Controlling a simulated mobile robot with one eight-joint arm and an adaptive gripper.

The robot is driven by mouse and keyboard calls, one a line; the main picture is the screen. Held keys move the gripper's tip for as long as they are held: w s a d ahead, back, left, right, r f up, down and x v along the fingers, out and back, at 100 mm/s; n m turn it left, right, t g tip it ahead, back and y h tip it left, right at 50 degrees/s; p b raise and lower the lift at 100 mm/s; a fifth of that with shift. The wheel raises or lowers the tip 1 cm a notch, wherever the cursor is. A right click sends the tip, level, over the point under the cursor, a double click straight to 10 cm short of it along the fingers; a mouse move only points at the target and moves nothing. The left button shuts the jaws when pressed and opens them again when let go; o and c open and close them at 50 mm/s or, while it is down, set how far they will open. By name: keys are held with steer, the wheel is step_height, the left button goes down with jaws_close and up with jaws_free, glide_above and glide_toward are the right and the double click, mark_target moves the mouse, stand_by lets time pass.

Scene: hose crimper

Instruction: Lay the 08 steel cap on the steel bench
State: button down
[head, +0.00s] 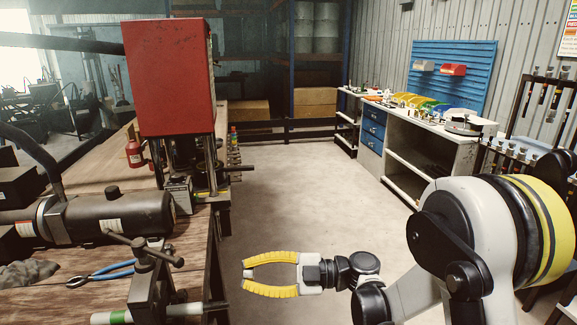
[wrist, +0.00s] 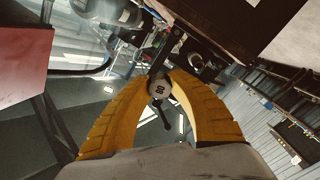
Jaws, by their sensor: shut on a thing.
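My gripper (head: 245,274) has two yellow ribbed fingers and hangs over the open floor to the right of the wooden-topped bench. In the wrist view its fingertips (wrist: 161,84) are shut on a small round grey cap (wrist: 159,88). The cap's face has dark marks that look like 08, seen upside down or sideways. In the head view the cap is too small to make out clearly. A grey bench with drawers and shelves (head: 418,148) stands along the right wall; I cannot tell for sure that it is the steel bench.
The wooden-topped bench (head: 92,192) at left carries a red-headed press (head: 170,80), a dark cylinder (head: 112,216), blue-handled pliers (head: 100,274) and a clamp (head: 150,265). A tool rack (head: 520,150) stands at right. The middle floor (head: 300,185) is clear.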

steer(key=w+d+m+t+h, duration=0.5)
steer(key=w+d+m+t, duration=0.45)
steer(key=w+t, duration=0.35)
steer(key=w+d+r+m+t+h, duration=0.2)
steer(key=d+m+t+h, duration=0.3)
steer(key=d, duration=1.5)
steer(key=shift+m+t+h, duration=0.3)
steer(key=shift+m+h, duration=1.65)
steer(key=shift+h, duration=2.05)
steer(key=shift+d, duration=0.15)
